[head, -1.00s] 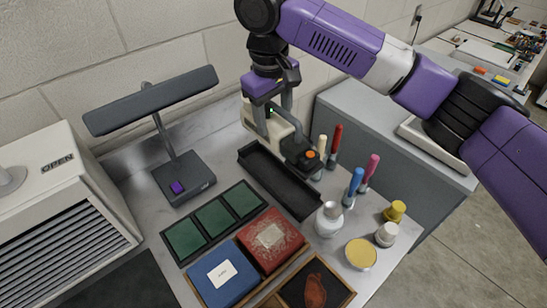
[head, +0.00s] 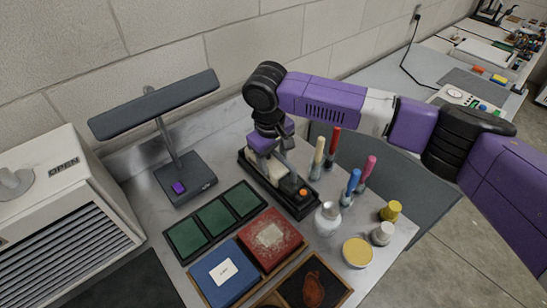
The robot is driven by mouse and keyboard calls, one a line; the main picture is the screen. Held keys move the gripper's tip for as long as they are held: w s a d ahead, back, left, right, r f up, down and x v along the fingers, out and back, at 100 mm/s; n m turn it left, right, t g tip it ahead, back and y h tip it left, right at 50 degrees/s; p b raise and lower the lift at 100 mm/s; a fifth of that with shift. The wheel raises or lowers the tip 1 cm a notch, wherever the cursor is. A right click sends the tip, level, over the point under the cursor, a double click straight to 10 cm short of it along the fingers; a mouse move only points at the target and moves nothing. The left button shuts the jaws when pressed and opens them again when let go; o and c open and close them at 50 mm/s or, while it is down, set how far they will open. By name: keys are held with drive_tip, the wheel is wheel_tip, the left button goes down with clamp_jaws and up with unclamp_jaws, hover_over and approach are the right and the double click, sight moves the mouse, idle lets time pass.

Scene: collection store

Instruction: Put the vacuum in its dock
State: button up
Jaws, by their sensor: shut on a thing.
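The vacuum (head: 266,168) is a small cream and dark grey hand unit with an orange button. It sits low over the black dock tray (head: 303,211), within its outline, lengthwise along it. Whether it rests on the tray floor cannot be told. My gripper (head: 271,146) is above the vacuum and shut on its upper part. The fingertips are partly hidden by the arm and the vacuum.
Brushes with coloured handles (head: 353,182) stand just right of the dock. A glass bottle (head: 328,218) and small jars (head: 382,233) are at the front right.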

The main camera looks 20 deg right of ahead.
sight(271, 168)
drive_tip(key=o, duration=1.5)
drive_tip(key=shift+c, duration=0.2)
wheel_tip(271, 168, up, 12)
drive_tip(key=s+a+b, duration=0.1)
drive_tip(key=b, duration=0.1)
drive_tip(key=shift+s+f, duration=0.1)
